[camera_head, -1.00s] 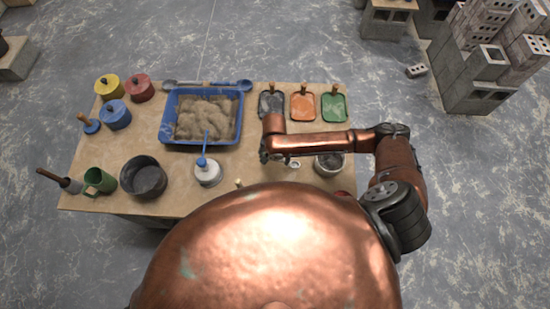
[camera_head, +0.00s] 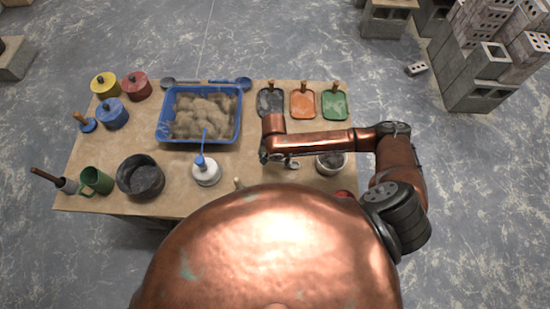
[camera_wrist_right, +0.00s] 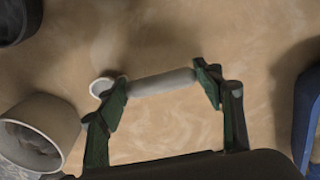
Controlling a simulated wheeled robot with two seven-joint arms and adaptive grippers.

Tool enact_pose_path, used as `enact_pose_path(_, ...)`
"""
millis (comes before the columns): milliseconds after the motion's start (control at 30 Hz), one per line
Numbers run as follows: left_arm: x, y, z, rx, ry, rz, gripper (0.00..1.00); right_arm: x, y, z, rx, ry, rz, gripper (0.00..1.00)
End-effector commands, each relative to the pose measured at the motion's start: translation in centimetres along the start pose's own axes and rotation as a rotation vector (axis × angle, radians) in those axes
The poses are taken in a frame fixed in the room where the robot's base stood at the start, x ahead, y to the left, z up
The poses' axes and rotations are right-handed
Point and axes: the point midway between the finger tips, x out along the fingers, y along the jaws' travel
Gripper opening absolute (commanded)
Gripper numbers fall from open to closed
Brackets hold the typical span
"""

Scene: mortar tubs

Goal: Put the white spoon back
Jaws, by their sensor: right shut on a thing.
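My right gripper (camera_head: 274,157) is low over the right half of the table, left of a white tub. In the right wrist view its green fingertips (camera_wrist_right: 162,88) are shut on the white spoon (camera_wrist_right: 172,80). The pale handle runs between the fingertips, and the small round bowl end (camera_wrist_right: 100,87) sticks out past the left one. In the head view my arm hides most of the spoon; a pale end (camera_head: 293,165) shows beside the gripper. A grey spoon (camera_head: 180,81) and a blue spoon (camera_head: 232,82) lie at the table's back edge. My left gripper is not in view.
The blue mortar tray (camera_head: 160,134) stands at the back middle. A white tub (camera_head: 331,168) with grey content is right of the gripper. Grey, orange (camera_head: 302,104) and green floats (camera_head: 334,104) lie at the back right.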

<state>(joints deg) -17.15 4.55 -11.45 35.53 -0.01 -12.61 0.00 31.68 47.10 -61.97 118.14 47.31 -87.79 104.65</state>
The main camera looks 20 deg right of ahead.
Motion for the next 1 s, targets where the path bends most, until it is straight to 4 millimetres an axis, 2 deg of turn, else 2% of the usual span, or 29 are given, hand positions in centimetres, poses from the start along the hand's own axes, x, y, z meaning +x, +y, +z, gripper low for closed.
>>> enact_pose_path(467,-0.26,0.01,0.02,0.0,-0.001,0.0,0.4,0.77,-0.02,0.03,0.0,-0.001,0.0,0.17)
enact_pose_path(500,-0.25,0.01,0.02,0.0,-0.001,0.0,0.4,0.78,-0.03,0.02,0.0,0.0,0.0,0.62)
enact_pose_path(767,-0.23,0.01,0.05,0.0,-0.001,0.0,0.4,0.79,-0.01,0.01,0.0,0.0,0.0,0.8)
enact_pose_path(1000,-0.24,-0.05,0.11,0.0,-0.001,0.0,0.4,0.8,0.01,0.02,0.0,0.0,0.0,0.81)
